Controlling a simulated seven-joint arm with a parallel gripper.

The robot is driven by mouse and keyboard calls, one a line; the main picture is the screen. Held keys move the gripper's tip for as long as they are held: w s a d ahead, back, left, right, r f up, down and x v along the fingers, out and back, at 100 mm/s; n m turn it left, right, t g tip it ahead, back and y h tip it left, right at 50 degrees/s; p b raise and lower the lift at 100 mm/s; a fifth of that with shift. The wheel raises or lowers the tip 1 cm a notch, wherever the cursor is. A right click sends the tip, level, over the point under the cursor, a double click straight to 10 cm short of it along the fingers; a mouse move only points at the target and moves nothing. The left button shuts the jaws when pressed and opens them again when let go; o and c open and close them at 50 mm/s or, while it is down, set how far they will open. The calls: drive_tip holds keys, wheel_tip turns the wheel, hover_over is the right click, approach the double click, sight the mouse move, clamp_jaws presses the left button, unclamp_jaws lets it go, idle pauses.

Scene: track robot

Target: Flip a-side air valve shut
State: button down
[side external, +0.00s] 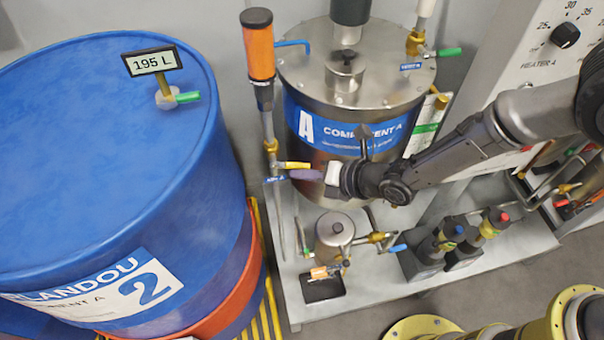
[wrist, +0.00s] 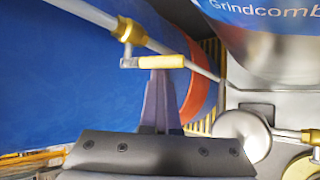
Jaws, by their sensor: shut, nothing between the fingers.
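The air valve is a brass body (side external: 270,147) on a thin vertical pipe beside the component A tank, with a yellow lever handle (side external: 293,165). In the side view the handle sticks out sideways to the right, across the pipe. In the wrist view the brass body (wrist: 127,31) is at upper left and the yellow handle (wrist: 165,61) points right. My gripper (side external: 293,174) has its purple fingers shut and empty, just below the handle. In the wrist view the fingertips (wrist: 160,73) meet the handle's lower edge in the picture; I cannot tell if they touch.
The steel component A tank (side external: 320,150) stands behind my gripper. A large blue drum (side external: 110,150) is at left. An orange-topped cylinder (side external: 258,50) sits above the valve pipe. A small steel pot (side external: 334,232) and dark pumps (side external: 432,250) stand on the grey platform (side external: 360,297) below.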

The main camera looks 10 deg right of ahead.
drive_tip(key=shift+w+r, duration=0.1)
drive_tip(key=shift+r, duration=0.7)
drive_tip(key=shift+a+r, duration=0.1)
drive_tip(key=shift+r, duration=0.1)
drive_tip(key=s+a+f, duration=0.2)
drive_tip(key=s+f, duration=0.1)
drive_tip(key=s+r, duration=0.5)
drive_tip(key=r, duration=0.2)
drive_tip(key=shift+s+d, duration=0.25)
drive_tip(key=shift+d, duration=0.15)
idle(0.4)
